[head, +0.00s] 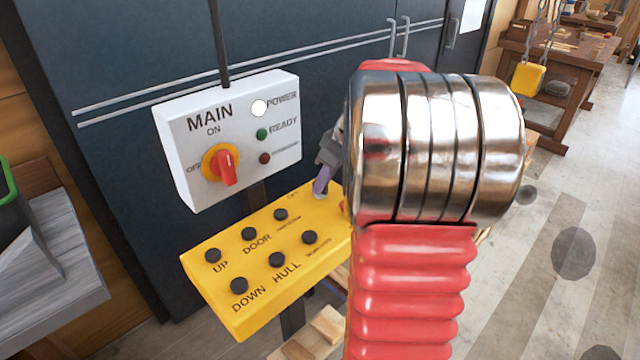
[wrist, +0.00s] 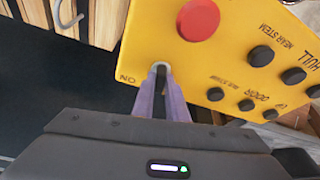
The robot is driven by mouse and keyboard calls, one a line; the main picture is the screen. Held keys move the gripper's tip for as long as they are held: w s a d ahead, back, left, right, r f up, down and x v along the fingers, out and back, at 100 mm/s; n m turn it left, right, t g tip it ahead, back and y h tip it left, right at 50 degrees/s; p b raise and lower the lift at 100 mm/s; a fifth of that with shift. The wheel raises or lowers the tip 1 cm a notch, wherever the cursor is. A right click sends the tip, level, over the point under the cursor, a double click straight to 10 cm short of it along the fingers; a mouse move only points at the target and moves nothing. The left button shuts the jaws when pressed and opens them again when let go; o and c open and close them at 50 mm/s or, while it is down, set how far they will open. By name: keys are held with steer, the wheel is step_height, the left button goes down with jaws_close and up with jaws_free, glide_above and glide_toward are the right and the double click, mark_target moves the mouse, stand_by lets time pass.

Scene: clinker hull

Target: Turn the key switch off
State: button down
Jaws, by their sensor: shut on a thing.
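The yellow control box (head: 262,308) hangs in front of the dark cabinet, and its face also shows in the wrist view (wrist: 222,70). The key switch (wrist: 160,66) is a small silver-grey part at the box edge, beside a label reading ON. My gripper (wrist: 162,82) has its two purple fingers closed together on the key there. In the head view my gripper (head: 321,184) is at the box's upper right end, partly behind my own arm. The fingers hide most of the key, so its exact angle is hard to tell.
A white MAIN box (head: 285,90) with a red rotary handle (head: 226,168) and small lamps is just above. Several black buttons and a red mushroom button (wrist: 198,19) share the yellow box. A grey bench (head: 45,260) is at left; open floor lies at right.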

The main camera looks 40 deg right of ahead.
steer(key=shift+w+d+n+y, duration=0.1)
steer(key=shift+n+y, duration=0.5)
steer(key=shift+n, duration=0.9)
steer(key=shift+g, duration=0.3)
steer(key=c, duration=1.8)
jaws_free()
steer(key=shift+o, duration=0.2)
steer(key=v, duration=1.3)
steer(key=shift+r, duration=0.35)
